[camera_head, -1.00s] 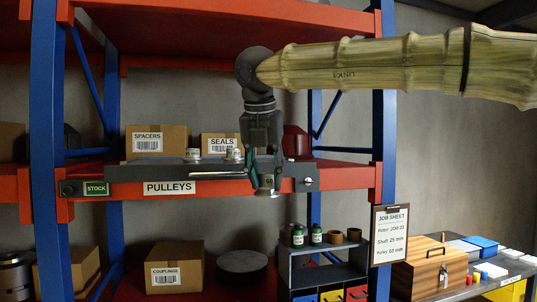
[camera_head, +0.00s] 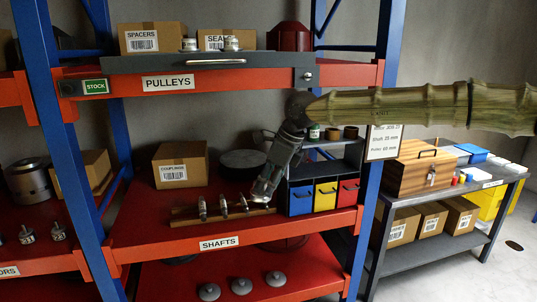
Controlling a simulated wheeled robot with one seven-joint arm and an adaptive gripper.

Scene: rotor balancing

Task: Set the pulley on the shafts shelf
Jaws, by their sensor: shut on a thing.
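My gripper (camera_head: 266,184) points down and is shut on a small silvery pulley (camera_head: 262,197), mostly hidden between the fingers. It is at the shafts shelf (camera_head: 165,235), the red shelf with the SHAFTS label. The pulley appears just above or at the right end of a wooden rack (camera_head: 185,219) that carries several metal shaft pieces (camera_head: 223,206). I cannot tell whether the pulley touches the rack or shelf. Two other small pulleys (camera_head: 231,43) stand in the grey drawer (camera_head: 150,63) above the PULLEYS label.
A grey unit (camera_head: 293,170) with blue, yellow and red bins stands just right of my gripper. A couplings box (camera_head: 181,164) and a dark round disc (camera_head: 240,158) sit behind the rack. Bare red shelf shows at the front left. A blue upright (camera_head: 371,190) bounds the right side.

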